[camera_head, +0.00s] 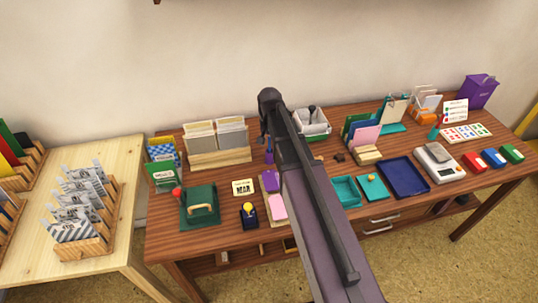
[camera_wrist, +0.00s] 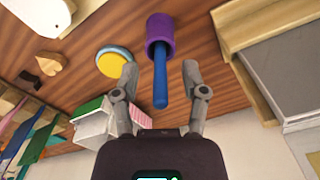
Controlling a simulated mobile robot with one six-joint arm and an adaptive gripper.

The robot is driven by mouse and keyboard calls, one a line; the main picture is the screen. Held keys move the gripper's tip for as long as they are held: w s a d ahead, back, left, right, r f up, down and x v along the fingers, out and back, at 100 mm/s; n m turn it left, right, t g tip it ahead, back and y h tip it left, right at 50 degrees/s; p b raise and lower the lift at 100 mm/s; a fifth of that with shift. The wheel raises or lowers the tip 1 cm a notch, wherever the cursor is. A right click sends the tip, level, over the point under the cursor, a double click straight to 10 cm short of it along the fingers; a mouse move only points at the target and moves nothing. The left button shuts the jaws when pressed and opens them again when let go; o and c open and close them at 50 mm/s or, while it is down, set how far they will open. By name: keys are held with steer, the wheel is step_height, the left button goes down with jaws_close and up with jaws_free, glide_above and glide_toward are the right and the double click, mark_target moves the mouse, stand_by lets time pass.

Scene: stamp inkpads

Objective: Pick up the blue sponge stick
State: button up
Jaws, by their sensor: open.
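The blue sponge stick shows in the wrist view, with a blue handle (camera_wrist: 160,85) and a thick purple head (camera_wrist: 160,32). The handle points between the fingers of my gripper (camera_wrist: 160,66), which is open, one finger on each side of it. I see a gap between the handle and each finger; how far it is in depth I cannot tell. In the head view, a small purple and blue piece (camera_head: 269,156) beside my arm seems to be the stick. My arm hides part of the table there, and my gripper is mostly hidden.
A round yellow-topped blue thing (camera_wrist: 115,62) lies close to the left finger in the wrist view. A wooden holder with cards (camera_head: 217,157) stands left of my arm, and a white bin (camera_head: 315,130) stands right of it. A green stamp pad (camera_head: 200,222) lies nearer the front.

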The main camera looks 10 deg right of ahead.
steer(key=shift+f+b, duration=0.75)
steer(key=shift+f, duration=0.3)
jaws_close()
